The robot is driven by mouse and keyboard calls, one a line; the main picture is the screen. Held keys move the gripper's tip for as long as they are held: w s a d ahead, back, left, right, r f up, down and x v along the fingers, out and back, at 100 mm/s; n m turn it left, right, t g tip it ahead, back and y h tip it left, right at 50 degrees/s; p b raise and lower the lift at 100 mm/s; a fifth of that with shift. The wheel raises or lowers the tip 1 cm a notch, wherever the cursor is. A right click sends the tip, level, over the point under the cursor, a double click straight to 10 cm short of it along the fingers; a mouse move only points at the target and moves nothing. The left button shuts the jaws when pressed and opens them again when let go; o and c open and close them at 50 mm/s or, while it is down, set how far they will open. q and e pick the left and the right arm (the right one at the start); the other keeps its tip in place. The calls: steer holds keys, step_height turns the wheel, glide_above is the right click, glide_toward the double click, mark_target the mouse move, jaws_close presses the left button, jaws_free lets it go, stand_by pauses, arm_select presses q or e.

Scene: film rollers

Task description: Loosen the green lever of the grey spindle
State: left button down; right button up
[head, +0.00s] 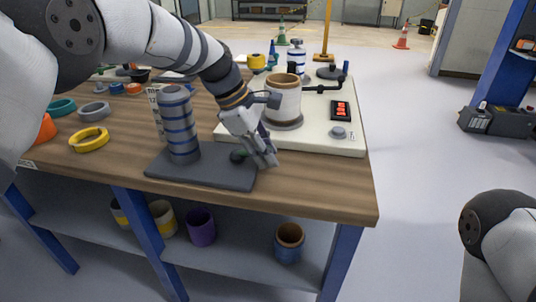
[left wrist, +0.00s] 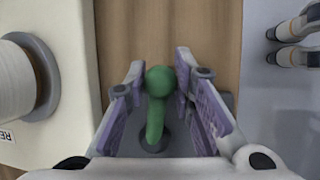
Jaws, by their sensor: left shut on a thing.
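The grey spindle (head: 180,125) is a grey post with blue bands, upright on a dark flat base (head: 205,172) near the table's front edge. The green lever (head: 238,156) is at the right part of that base, partly hidden by my left gripper (head: 264,155). In the left wrist view the green lever (left wrist: 156,110) has a round knob on a bent stem. My left gripper (left wrist: 160,78) has its purple-padded fingers on both sides of the knob and is shut on it.
A cream machine base (head: 345,145) with a white roller (head: 284,98) and a red display (head: 340,110) stands just behind. A yellow ring (head: 89,140) and other rings lie at the left. Several rollers, one purple (head: 201,227), stand on the lower shelf.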

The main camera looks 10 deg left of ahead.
mark_target(246, 169)
arm_select(q)
steer(key=shift+w+d+n+t, duration=0.1)
steer(key=shift+w+n+t, duration=0.3)
steer(key=shift+n, duration=0.3)
arm_select(e)
steer(key=shift+w+d+r, duration=0.15)
steer(key=shift+w+d, duration=0.05)
steer(key=shift+d, duration=0.1)
arm_select(q)
steer(key=shift+w, duration=0.1)
steer(key=c, duration=1.3)
jaws_free()
steer(key=shift+c, duration=0.2)
steer(key=v, duration=1.2)
steer(key=shift+d+r, duration=0.1)
